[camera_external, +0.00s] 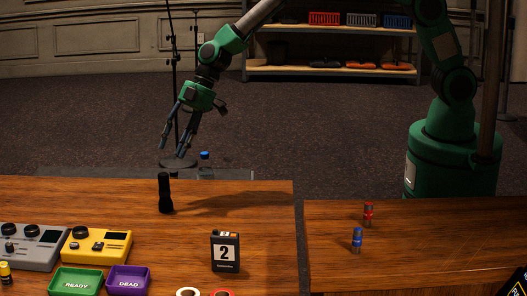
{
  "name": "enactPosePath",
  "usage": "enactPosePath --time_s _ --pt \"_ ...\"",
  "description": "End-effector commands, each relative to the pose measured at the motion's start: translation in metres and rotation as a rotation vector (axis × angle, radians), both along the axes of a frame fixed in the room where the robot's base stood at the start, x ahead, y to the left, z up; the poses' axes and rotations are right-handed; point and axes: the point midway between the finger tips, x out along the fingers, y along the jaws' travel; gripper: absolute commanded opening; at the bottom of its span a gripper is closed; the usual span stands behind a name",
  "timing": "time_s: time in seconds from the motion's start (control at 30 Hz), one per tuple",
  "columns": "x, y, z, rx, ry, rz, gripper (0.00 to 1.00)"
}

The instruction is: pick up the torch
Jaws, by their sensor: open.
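The torch (165,193) is a black cylinder standing upright near the far edge of the left wooden desk (262,225). My gripper (172,152) is open and empty. It points down and to the left, and in the picture it is just above the torch. A gap shows between the fingertips and the torch top. How far my gripper is from the torch in depth is hard to tell.
A bottle with a blue cap (205,166) stands behind the desk edge. Red (368,215) and blue (356,240) batteries stand right.

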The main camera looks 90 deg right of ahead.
Motion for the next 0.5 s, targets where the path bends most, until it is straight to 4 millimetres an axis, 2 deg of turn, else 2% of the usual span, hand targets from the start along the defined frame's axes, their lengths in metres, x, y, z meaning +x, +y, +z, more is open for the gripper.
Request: enactPosePath --time_s 0.2,0.5 --pt "0.009 0.009 -0.020 0.001 0.001 0.001 0.49" --pt "0.011 0.012 -0.025 0.001 0.001 0.001 0.49"
